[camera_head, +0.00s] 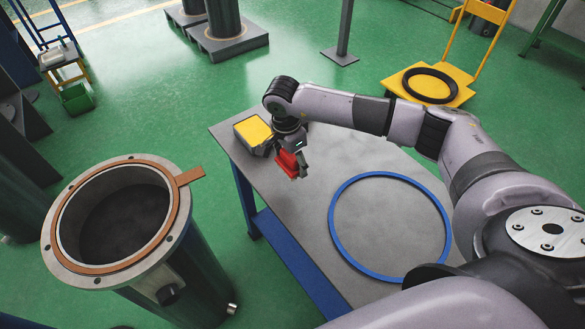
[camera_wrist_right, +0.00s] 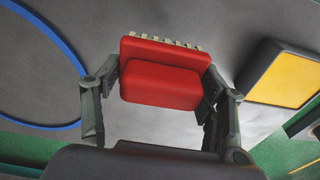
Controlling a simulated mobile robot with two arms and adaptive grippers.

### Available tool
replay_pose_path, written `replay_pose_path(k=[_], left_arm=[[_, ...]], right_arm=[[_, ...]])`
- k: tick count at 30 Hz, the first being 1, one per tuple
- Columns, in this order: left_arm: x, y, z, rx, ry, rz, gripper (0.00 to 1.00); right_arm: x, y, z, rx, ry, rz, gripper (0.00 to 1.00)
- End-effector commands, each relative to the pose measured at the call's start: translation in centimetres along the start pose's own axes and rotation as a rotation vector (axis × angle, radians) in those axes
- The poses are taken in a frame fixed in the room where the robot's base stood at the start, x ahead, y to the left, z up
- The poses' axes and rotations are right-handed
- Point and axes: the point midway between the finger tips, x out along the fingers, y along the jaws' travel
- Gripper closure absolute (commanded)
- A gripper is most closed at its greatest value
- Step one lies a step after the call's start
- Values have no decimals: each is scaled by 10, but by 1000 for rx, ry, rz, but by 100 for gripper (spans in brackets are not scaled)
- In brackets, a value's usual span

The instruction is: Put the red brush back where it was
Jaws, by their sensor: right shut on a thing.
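The red brush (camera_head: 289,163) is in my right gripper (camera_head: 293,168), over the left part of the grey table (camera_head: 330,158). In the right wrist view the red brush (camera_wrist_right: 162,78) sits between the two fingers of my right gripper (camera_wrist_right: 160,85), with its pale bristles at the top edge. The fingers are shut on its sides. I cannot tell for certain whether the brush touches the tabletop. My left gripper is not in view.
A yellow-topped grey box (camera_head: 253,131) stands at the table's far left corner, close to my right gripper. A blue ring (camera_head: 334,222) lies on the table. A flanged cylinder (camera_head: 62,262) with an orange-brown gasket (camera_head: 188,176) stands left. A yellow cart (camera_head: 398,82) stands behind.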

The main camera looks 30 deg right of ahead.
Motion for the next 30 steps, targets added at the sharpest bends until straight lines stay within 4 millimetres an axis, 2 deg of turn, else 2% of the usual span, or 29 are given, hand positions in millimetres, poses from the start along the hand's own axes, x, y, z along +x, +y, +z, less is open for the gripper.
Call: replay_pose_path(k=[7, 14, 24, 25, 30], left_arm=[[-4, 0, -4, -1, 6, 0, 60], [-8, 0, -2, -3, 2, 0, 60], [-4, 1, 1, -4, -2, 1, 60], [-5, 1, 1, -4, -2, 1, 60], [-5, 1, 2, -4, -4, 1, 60]], right_arm=[[19, 1, 2, -1, 0, 2, 79], [49, 1, 6, 0, 0, 0, 79], [55, 0, 7, 0, 0, -2, 79], [54, 1, 6, 0, 0, -1, 33], [53, 1, 6, 0, 0, -1, 21]])
